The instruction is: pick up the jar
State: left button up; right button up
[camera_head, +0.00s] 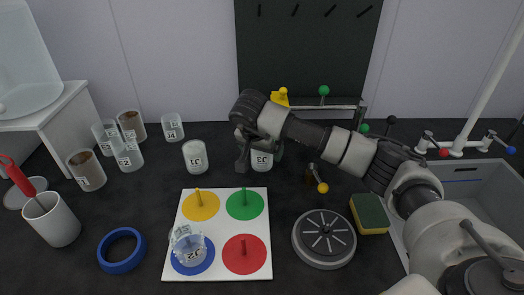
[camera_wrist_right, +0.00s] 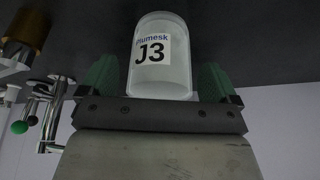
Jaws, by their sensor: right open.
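A whitish jar labelled J3 (camera_wrist_right: 162,60) stands between the green fingers of my right gripper (camera_wrist_right: 158,82) in the right wrist view. The gripper is open, with a finger on each side of the jar and gaps visible between fingers and glass. In the head view the same jar (camera_head: 262,162) stands on the dark counter, partly hidden behind my right gripper (camera_head: 259,148). My left gripper is not in view.
A similar whitish jar (camera_head: 195,157) stands to the left. Several clear and brown-filled jars (camera_head: 87,170) are farther left. A white board with coloured discs (camera_head: 220,275) lies in front, holding a clear jar (camera_head: 189,251). A round grey device (camera_head: 323,240) and sponge (camera_head: 370,214) sit right.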

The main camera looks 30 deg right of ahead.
jog(key=c, duration=1)
jog(key=shift+r, duration=0.15)
jog(key=shift+s+a+r, duration=0.1)
jog(key=shift+r, duration=0.1)
notch_tip(320, 180, up, 7)
jog(key=shift+f+b, duration=0.1)
jog(key=shift+b, duration=0.35)
jog(key=s+a, duration=0.4)
jog(key=s, duration=0.5)
jog(key=s+a, duration=0.5)
jog(key=s, duration=0.4)
jog(key=r+p, duration=0.4)
jog(key=r, duration=0.1)
jog(key=r+p, duration=0.4)
jog(key=r, duration=0.2)
jog(key=shift+d+r, duration=0.2)
jog(key=shift+r, duration=0.1)
jog(key=shift+w, duration=0.1)
